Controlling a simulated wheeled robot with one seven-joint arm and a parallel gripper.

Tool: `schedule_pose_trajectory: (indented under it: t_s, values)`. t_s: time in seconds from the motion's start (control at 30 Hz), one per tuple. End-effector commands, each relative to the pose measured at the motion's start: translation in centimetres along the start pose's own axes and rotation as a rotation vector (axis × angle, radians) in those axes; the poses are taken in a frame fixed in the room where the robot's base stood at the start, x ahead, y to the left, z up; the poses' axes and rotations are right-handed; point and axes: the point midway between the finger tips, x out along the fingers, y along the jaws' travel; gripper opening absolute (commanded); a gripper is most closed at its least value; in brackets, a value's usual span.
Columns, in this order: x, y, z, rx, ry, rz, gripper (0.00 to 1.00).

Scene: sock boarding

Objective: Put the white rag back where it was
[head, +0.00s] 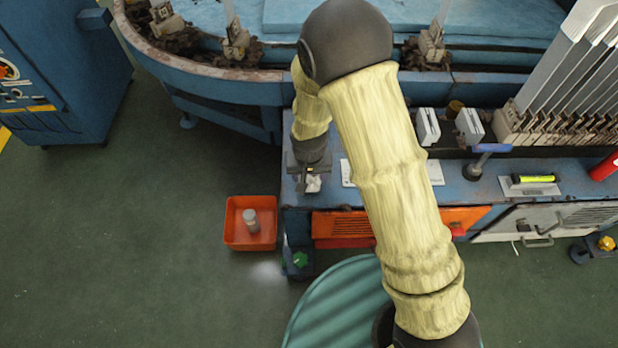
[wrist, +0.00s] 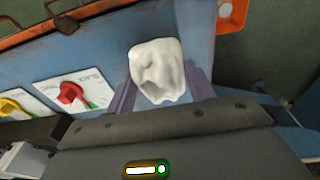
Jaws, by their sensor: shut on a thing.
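The white rag (wrist: 158,70) is a small crumpled cloth between the two fingers of my gripper (wrist: 160,88) in the wrist view. My gripper is shut on it. In the head view the rag (head: 314,184) shows as a small white patch just below my gripper (head: 311,177), over the left end of the blue machine bench (head: 325,197). I cannot tell whether the rag touches the bench surface.
An orange bin (head: 233,238) with a grey cylinder (head: 251,221) stands on the floor left of the bench.

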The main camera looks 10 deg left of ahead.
Motion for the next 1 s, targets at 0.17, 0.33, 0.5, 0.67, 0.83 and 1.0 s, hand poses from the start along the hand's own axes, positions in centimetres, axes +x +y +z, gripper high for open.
schedule_pose_trajectory:
  t_s: [0.17,0.33,0.5,0.67,0.83,1.0]
  values:
    - [1.7,0.0,0.19,0.0,0.0,0.0,0.29]
    - [1.57,-0.01,0.17,0.0,0.001,0.0,0.29]
    - [1.91,-0.01,0.21,0.0,0.001,0.0,0.29]
    - [1.86,-0.01,0.2,0.0,0.001,-0.001,0.75]
    - [1.86,-0.01,0.21,0.0,0.001,0.0,0.75]
    - [1.46,-0.01,0.15,0.0,0.001,-0.001,0.75]
